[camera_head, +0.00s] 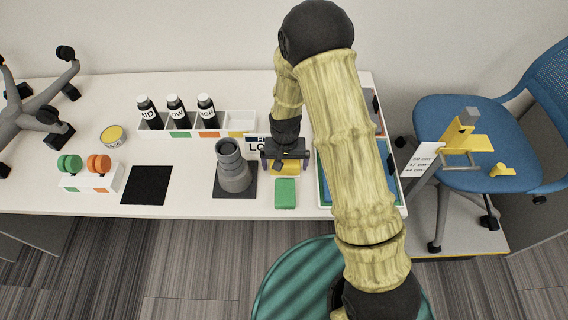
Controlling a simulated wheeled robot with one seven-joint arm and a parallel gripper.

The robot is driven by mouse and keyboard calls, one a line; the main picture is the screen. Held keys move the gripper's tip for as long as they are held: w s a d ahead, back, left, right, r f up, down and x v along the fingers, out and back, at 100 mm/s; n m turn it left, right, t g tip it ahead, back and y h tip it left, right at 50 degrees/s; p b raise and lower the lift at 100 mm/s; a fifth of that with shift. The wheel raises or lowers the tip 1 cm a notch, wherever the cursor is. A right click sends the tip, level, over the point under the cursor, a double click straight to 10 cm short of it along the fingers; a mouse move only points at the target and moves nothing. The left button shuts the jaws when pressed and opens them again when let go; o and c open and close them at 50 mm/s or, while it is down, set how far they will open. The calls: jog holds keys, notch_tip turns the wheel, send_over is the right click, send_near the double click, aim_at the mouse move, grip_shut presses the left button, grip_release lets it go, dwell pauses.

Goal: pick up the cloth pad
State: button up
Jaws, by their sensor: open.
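My gripper (286,161) is open and points down over the white table. Directly beneath it is a small yellow pad (285,169), partly hidden by the jaws, which appear to be to its left and right. I cannot tell whether they touch it. A green pad-like block (285,194) lies just in front of the yellow one, near the table's front edge. The picture does not make certain which of the two is the cloth pad.
A grey stepped cylinder (233,170) stands on a dark mat close left of my gripper. Behind are several dark bottles (177,110) in a white rack. A blue-lined tray (325,190) lies to the right, partly behind my arm. A black square (147,185) lies further left.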

jog(key=c, duration=0.9)
notch_tip(320, 180, up, 10)
dwell(0.5)
